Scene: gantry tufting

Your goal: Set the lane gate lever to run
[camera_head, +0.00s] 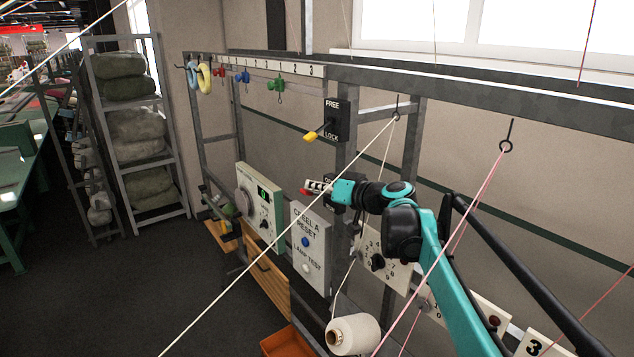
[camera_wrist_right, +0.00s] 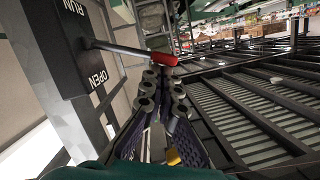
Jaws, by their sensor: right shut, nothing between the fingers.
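The lane gate lever has a red grip (camera_wrist_right: 150,53) on a metal rod, coming out of a dark plate (camera_wrist_right: 72,45) marked RUN and OPEN in the right wrist view. The rod leaves the plate between the two words. In the head view the red grip (camera_head: 306,191) shows just left of my right gripper (camera_head: 318,186), and the plate is mostly hidden behind my arm. My right gripper is shut and empty; its fingertips (camera_wrist_right: 163,82) are close to the red grip in the right wrist view. I cannot tell whether they touch it. My left gripper is not in view.
A yellow lever (camera_head: 312,137) marked FREE and LOCK is above. A grey CREEL A RESET panel (camera_head: 310,248) and a dial panel (camera_head: 261,215) stand below and left. Yarn strands cross in front. A white yarn cone (camera_head: 353,335) is at the bottom.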

